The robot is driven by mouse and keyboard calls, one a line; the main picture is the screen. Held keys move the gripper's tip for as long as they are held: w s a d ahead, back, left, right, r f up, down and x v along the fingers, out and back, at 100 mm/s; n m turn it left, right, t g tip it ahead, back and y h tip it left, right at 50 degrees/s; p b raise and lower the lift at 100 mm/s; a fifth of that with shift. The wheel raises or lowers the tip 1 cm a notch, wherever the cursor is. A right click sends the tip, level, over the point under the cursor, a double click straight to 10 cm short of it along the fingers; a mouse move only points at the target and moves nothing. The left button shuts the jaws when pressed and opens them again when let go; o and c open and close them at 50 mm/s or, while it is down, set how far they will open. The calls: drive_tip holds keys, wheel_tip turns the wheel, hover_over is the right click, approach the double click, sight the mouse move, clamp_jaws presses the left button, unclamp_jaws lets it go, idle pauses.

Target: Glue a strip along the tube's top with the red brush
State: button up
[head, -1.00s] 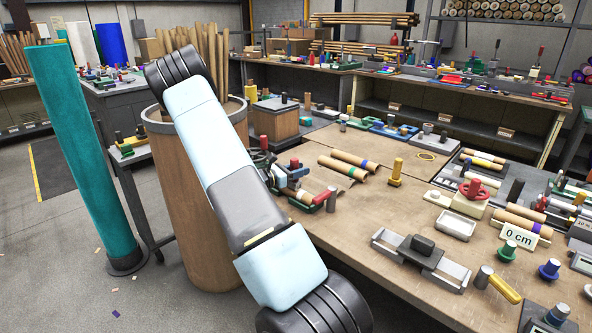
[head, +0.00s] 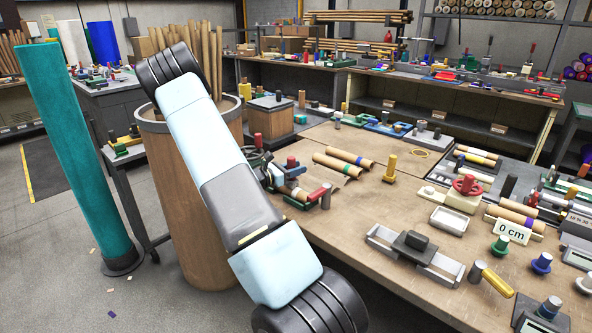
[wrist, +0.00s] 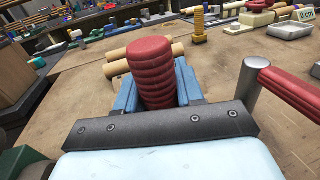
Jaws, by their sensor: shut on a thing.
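My gripper (wrist: 160,92) has blue fingers and is shut on a thick red ribbed handle (wrist: 152,72), which I take to be the red brush. The handle leans up and away from the wrist; its bristles are out of sight. In the head view my gripper is small and partly behind my arm, with the red handle (head: 292,162) showing. Two tan tubes (wrist: 118,66) lie just beyond the handle in the wrist view. In the head view they carry purple and green bands (head: 348,158) and lie on the bench, apart from the handle. I see no glue strip on them.
A red-handled tool with a grey post (head: 326,198) stands right of the gripper. A yellow stamp-like piece (head: 391,167) stands beyond. A grey tray fixture (head: 415,250), a 0 cm sign (head: 513,231) and other rolls crowd the right. The bench middle (head: 370,205) is mostly clear.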

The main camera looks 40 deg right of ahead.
drive_tip(key=shift+w, duration=0.25)
drive_tip(key=shift+w+a+r, duration=0.1)
drive_tip(key=shift+w+a, duration=0.05)
drive_tip(key=shift+w, duration=1.45)
drive_tip(key=shift+w, duration=0.1)
drive_tip(key=shift+w+a, duration=0.1)
drive_tip(key=shift+w, duration=1.4)
drive_tip(key=shift+s, duration=1.65)
drive_tip(key=shift+s, duration=0.1)
